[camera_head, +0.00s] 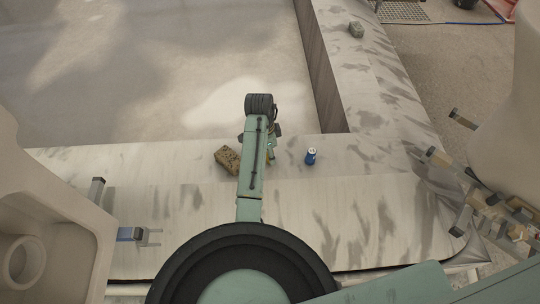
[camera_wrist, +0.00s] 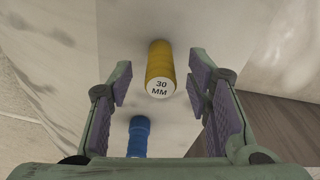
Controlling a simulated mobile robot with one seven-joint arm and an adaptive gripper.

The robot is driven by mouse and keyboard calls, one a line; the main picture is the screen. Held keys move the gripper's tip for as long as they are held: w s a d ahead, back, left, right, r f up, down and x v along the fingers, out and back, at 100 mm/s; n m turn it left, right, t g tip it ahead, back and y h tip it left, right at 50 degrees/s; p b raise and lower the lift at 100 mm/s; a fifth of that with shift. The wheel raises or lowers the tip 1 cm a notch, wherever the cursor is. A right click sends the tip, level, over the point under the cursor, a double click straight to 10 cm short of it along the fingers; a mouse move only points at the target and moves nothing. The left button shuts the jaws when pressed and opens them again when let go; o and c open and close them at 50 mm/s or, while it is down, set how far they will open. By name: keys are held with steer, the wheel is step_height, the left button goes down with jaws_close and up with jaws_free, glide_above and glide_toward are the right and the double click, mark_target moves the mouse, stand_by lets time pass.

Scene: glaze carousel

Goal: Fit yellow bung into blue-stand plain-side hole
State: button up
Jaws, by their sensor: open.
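The yellow bung (camera_wrist: 160,62) is a cylinder with a white end face marked "30 MM". In the wrist view it lies in line with the gap of my gripper (camera_wrist: 160,84). The jaws are open, with a finger on each side and visible gaps to the bung. Its depth relative to the fingertips is unclear. In the head view the bung is hidden, likely behind my arm. A blue fitting (camera_head: 130,233) on a grey bracket shows at the lower left; I cannot tell whether it is the blue stand. No hole is visible.
A blue cylinder (camera_head: 310,156) with a pale top stands on the pale worktop (camera_head: 310,215); a blue cylinder also shows in the wrist view (camera_wrist: 138,137). A brown speckled block (camera_head: 226,158) lies left of my arm. A grey-green block (camera_head: 356,29) lies farther back.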

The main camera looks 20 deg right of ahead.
steer(key=shift+f, duration=0.7)
steer(key=shift+c, duration=0.4)
jaws_close()
